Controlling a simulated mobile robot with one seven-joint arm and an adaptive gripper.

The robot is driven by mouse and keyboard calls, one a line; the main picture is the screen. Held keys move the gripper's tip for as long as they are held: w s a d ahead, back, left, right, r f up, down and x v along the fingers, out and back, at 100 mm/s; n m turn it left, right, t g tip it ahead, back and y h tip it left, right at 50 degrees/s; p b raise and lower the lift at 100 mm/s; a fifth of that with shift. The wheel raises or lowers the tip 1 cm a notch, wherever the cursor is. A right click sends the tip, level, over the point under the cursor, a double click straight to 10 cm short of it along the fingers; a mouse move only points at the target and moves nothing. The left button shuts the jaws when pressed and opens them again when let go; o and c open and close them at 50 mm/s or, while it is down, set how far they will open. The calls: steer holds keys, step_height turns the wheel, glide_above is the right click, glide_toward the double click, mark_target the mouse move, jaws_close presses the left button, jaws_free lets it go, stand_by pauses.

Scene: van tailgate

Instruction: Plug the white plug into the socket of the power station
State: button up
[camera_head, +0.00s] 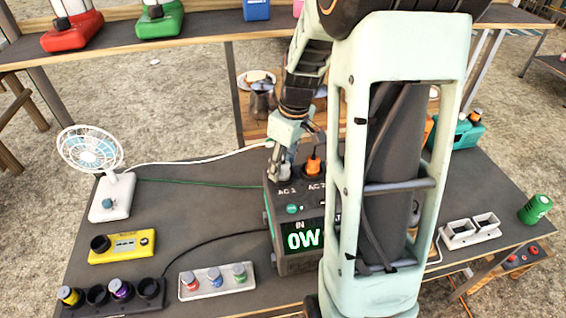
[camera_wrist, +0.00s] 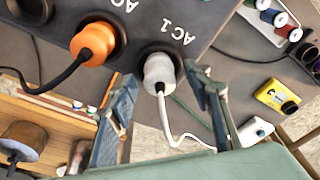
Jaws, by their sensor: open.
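The dark power station (camera_head: 292,255) stands on the table, and its green display reads 0W. In the wrist view its top panel (camera_wrist: 205,15) shows the AC 1 label. The white plug (camera_wrist: 159,70) is upright in the AC 1 socket (camera_wrist: 146,50), its white cord trailing away. How deep it sits I cannot tell. My gripper (camera_wrist: 160,82) is open, with one finger on each side of the plug and visible gaps. In the head view my gripper (camera_head: 280,172) is over AC 1 and mostly hides the plug.
An orange plug (camera_wrist: 97,42) sits in the neighbouring socket, also seen in the head view (camera_head: 313,164). A white fan (camera_head: 112,190), a yellow device (camera_head: 122,246) and a white tray (camera_head: 217,281) are on the left. A shelf (camera_head: 200,40) runs behind.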

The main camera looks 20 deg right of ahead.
steer(key=shift+r, duration=0.1)
step_height(320, 180, up, 12)
steer(key=s+d, duration=0.1)
steer(key=shift+s, duration=0.25)
